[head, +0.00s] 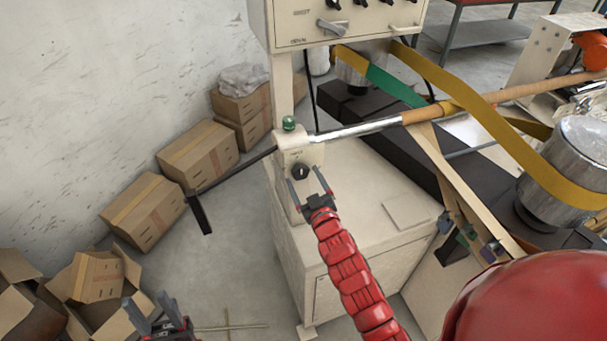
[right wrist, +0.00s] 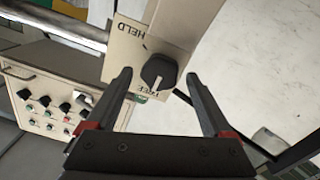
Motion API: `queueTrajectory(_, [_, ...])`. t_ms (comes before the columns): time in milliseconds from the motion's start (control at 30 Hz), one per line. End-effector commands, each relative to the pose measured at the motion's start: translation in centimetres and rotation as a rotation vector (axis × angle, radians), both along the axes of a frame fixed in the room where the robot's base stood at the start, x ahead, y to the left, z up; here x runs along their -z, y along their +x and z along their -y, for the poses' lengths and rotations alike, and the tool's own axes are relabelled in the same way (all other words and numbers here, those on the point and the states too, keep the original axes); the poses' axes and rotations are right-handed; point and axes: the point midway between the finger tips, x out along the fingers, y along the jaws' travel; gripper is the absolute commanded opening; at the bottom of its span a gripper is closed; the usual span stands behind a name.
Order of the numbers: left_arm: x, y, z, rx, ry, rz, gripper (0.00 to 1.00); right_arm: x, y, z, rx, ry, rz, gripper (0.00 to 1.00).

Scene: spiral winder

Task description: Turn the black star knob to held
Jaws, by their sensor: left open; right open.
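The black star knob (head: 301,172) sits on the front of a small cream housing (head: 303,152) at the middle of the head view. In the right wrist view the knob (right wrist: 159,70) shows between the fingertips, on a plate with HELD and FREE labels. Its white pointer mark faces the FREE label. My right gripper (head: 304,178) is open with one finger on each side of the knob; I cannot tell whether they touch it. My left gripper (head: 149,306) is open and empty at the lower left, far from the knob.
A black-ended crank arm (head: 201,214) juts left from the housing. A green button (head: 289,123) tops it. A metal shaft (head: 355,130) runs right from it. A control box (head: 345,20) hangs above. Cardboard boxes (head: 197,152) line the wall. Open floor lies left of the cream cabinet (head: 345,215).

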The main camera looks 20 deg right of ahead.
Motion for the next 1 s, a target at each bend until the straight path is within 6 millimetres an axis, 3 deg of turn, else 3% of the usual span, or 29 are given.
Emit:
queueTrajectory(400, [-0.27,0.01,0.0,0.0,0.0,0.0,0.5,0.05,0.79,-0.06,-0.001,0.0,0.001,0.86])
queueTrajectory(867, [-0.28,0.01,0.0,0.0,0.0,0.0,0.5,0.05,0.78,-0.04,0.0,0.0,0.0,0.05])
queueTrajectory(900, [-0.27,0.01,0.0,0.0,0.0,0.0,0.5,0.04,0.78,-0.05,0.0,0.0,0.0,0.0])
queueTrajectory(1000, [-0.24,0.0,0.0,0.0,0.0,0.0,0.5,0.06,0.77,-0.05,0.0,0.003,0.0,0.0])
